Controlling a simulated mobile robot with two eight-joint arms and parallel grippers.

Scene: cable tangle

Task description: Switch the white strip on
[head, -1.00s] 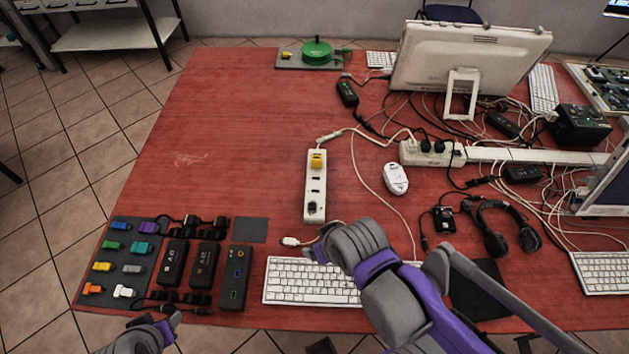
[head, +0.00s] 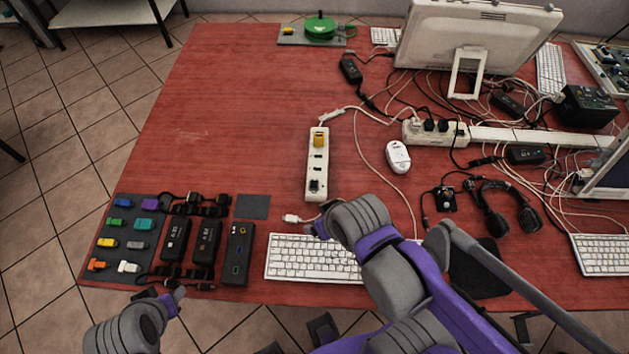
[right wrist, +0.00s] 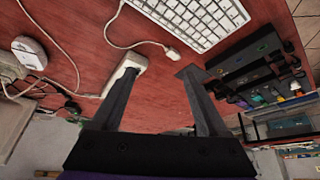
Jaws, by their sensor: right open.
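The white strip (head: 318,165) lies lengthwise on the red table, left of the middle. A yellow plug (head: 320,139) sits in its far end, and a small dark switch (head: 314,186) is at its near end. My right gripper (head: 318,229) is just in front of the strip's near end, apart from it in the head view. In the right wrist view its fingers (right wrist: 160,74) are spread and empty. The strip (right wrist: 130,65) shows there partly behind one finger; its switch cannot be made out. My left gripper (head: 176,294) is at the table's front left edge, its jaws unclear.
A white keyboard (head: 312,258) lies in front of the strip. A cable plug (head: 291,218) lies beside my right gripper. A white mouse (head: 398,157) and loose cables are right of the strip. Black boxes (head: 237,255) stand front left. The table left of the strip is clear.

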